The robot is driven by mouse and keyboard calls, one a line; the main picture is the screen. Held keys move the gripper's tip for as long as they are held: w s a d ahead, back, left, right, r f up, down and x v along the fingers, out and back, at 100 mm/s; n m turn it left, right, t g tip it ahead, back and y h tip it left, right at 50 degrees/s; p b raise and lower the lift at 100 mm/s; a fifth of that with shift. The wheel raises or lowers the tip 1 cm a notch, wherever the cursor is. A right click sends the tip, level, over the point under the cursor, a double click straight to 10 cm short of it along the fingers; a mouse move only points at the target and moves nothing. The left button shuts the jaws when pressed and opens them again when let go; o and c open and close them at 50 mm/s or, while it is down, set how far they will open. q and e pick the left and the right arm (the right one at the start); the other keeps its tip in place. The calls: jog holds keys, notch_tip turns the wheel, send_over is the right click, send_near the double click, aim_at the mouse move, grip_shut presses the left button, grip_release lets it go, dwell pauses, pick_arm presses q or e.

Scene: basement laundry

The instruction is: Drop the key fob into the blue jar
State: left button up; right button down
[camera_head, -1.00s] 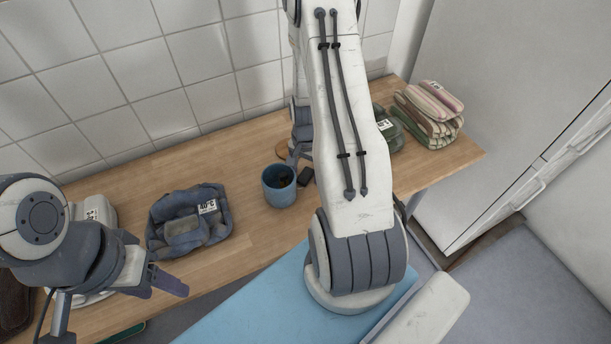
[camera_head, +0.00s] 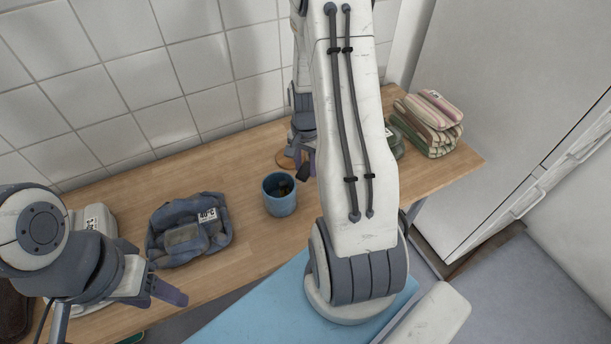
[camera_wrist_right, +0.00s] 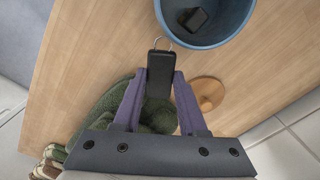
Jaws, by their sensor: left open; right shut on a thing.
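The blue jar (camera_head: 280,201) stands upright and open on the wooden table in the head view. Its rim also shows at the top of the right wrist view (camera_wrist_right: 160,12), with a dark object (camera_wrist_right: 194,19) inside. My right gripper (camera_wrist_right: 160,82) is shut on the black key fob (camera_wrist_right: 160,72), whose metal ring points towards the jar. The fob is beside the rim, not over the opening. In the head view the fob (camera_head: 303,174) is just right of the jar, and my arm partly hides the right gripper (camera_head: 309,162). My left gripper (camera_head: 166,291) is open and empty at the lower left.
A blue-grey cloth basket (camera_head: 188,240) with a label stands left of the jar. A round wooden disc (camera_wrist_right: 208,93) lies near the right gripper. Folded striped cloths (camera_head: 432,122) and a green cloth (camera_wrist_right: 158,115) are to the right. Bare table separates basket and jar.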

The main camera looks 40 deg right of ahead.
aim_at(305, 169)
notch_tip(305, 169, up, 12)
jog(key=shift+f, duration=0.15)
dwell(0.3)
